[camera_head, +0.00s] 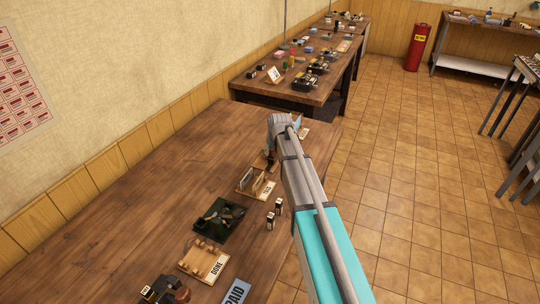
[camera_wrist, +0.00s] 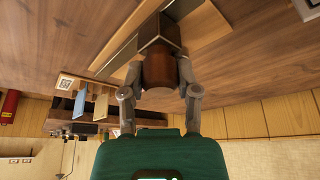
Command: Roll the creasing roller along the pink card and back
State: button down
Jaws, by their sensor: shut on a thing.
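In the wrist view my gripper (camera_wrist: 160,78) has its two fingers on either side of a reddish-brown rounded handle (camera_wrist: 158,71). A dark squarish block (camera_wrist: 160,30) sits at the handle's far end. I take this for the creasing roller, but its wheel does not show. A light wooden board (camera_wrist: 205,27) lies beyond it on the table; whether the roller touches it I cannot tell. In the head view my gripper (camera_head: 271,157) is over the table's far right part, and my arm hides much of it. I cannot make out the pink card in either view.
On the brown table (camera_head: 150,185) stand a wooden rack (camera_head: 251,183), a black tray with tools (camera_head: 220,220), a board marked DONE (camera_head: 205,262) and small dark upright pieces (camera_head: 271,220). The table's left part is clear. A second table (camera_head: 300,88) stands beyond.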

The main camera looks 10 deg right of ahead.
jog(key=w+d, duration=0.3)
jog(key=w, duration=0.1)
jog(key=w+d, duration=0.2)
jog(key=w, duration=0.2)
jog(key=w+d, duration=0.3)
jog(key=w, duration=0.1)
jog(key=shift+d, duration=0.35)
jog(key=shift+c, duration=1.8)
grip_release()
jog(key=shift+d, duration=0.1)
jog(key=shift+s+a, duration=0.2)
